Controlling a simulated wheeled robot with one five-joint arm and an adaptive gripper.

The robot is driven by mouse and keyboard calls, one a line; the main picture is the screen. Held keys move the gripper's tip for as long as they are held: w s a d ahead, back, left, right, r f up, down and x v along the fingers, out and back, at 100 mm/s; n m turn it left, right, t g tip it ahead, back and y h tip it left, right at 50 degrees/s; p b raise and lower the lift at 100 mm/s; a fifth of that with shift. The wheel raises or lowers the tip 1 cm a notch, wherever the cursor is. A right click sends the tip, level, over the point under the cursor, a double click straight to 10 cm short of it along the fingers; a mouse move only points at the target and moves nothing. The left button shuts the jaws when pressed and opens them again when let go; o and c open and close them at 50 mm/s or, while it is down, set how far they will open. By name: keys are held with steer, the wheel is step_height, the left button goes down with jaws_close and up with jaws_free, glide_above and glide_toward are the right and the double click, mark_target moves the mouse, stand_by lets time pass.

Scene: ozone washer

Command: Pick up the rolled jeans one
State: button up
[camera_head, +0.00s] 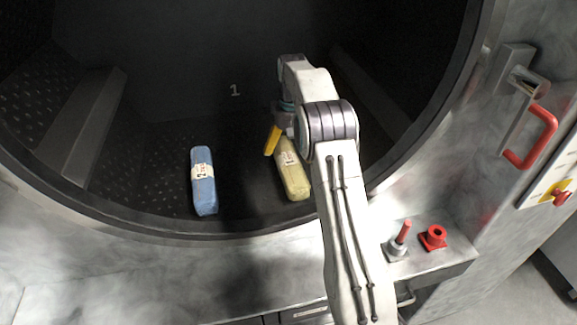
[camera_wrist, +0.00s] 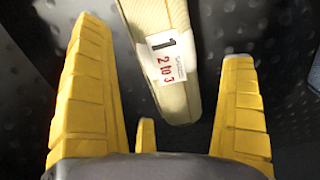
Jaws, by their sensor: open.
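A long yellow roll (camera_head: 294,182) lies on the dark drum floor, right of centre, partly hidden by my arm. My gripper (camera_head: 275,138) is over the far part of the yellow roll. In the wrist view its yellow fingers (camera_wrist: 164,42) are spread apart, with the yellow roll beyond and between them. I see no contact, but cannot judge the gap.
The round metal drum rim (camera_head: 266,228) curves in front of the rolls. A raised ledge (camera_head: 85,125) runs along the left inside. Outside at right are a red handle (camera_head: 541,138) and red-topped fittings (camera_head: 433,238). Bare floor separates the rolls.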

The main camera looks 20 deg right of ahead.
mark_target(293, 157)
steer(key=f, duration=0.4)
steer(key=shift+s+d, duration=0.1)
steer(key=shift+s, duration=0.25)
steer(key=shift+f, duration=0.6)
steer(key=shift+c, duration=0.4)
steer(key=c, duration=1.1)
